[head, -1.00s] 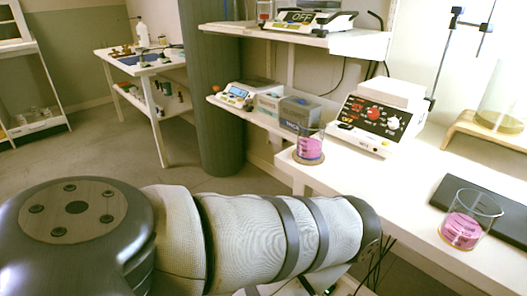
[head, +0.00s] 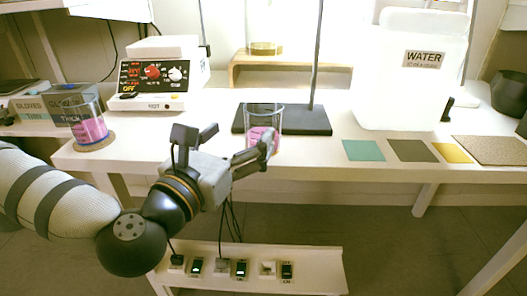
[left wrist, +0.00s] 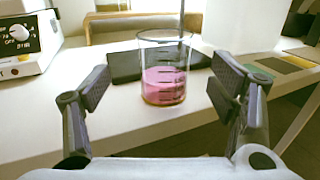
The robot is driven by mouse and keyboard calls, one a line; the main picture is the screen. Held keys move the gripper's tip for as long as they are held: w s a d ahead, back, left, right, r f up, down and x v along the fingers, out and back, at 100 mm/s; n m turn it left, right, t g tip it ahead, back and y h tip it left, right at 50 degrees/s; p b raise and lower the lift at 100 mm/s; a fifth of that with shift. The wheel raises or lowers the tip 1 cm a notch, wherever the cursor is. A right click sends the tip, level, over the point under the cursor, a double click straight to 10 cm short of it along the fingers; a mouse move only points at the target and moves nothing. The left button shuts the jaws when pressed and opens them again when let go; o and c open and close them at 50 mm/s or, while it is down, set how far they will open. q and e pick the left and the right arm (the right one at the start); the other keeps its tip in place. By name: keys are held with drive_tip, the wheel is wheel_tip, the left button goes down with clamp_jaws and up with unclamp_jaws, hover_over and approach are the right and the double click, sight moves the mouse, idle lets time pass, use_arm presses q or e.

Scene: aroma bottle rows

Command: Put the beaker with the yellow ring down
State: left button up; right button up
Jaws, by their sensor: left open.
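A clear beaker with pink liquid (head: 263,133) stands upright on the white bench, in front of the dark stand base. In the left wrist view this beaker (left wrist: 163,82) shows a yellowish ring at its foot. My left gripper (head: 240,141) is open and empty, at the bench's front edge. In the left wrist view the beaker appears between its two fingers, with a gap on each side; neither finger touches it. In the head view a finger hides the beaker's lower part. My right gripper is not in view.
A second beaker with pink liquid (head: 91,129) stands on a cork coaster (head: 97,146) at the bench's left end. A hotplate-like device (head: 155,75), a stand base (head: 300,120), a water container (head: 395,95) and teal (head: 363,151), brown (head: 411,151) and yellow (head: 451,153) mats are also there.

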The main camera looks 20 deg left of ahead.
sight(269, 111)
use_arm(q)
drive_tip(key=b, duration=0.1)
drive_tip(key=w+f+b, duration=0.1)
drive_tip(key=b, duration=0.1)
drive_tip(key=shift+w+d+f, duration=0.1)
drive_tip(key=shift+w, duration=0.15)
drive_tip(key=w, duration=0.2)
drive_tip(key=w+d, duration=0.1)
drive_tip(key=w, duration=0.2)
drive_tip(key=w+r, duration=0.1)
drive_tip(key=w, duration=0.1)
drive_tip(key=shift+w+d+b, duration=0.15)
drive_tip(key=shift+b, duration=0.25)
drive_tip(key=c, duration=1.6)
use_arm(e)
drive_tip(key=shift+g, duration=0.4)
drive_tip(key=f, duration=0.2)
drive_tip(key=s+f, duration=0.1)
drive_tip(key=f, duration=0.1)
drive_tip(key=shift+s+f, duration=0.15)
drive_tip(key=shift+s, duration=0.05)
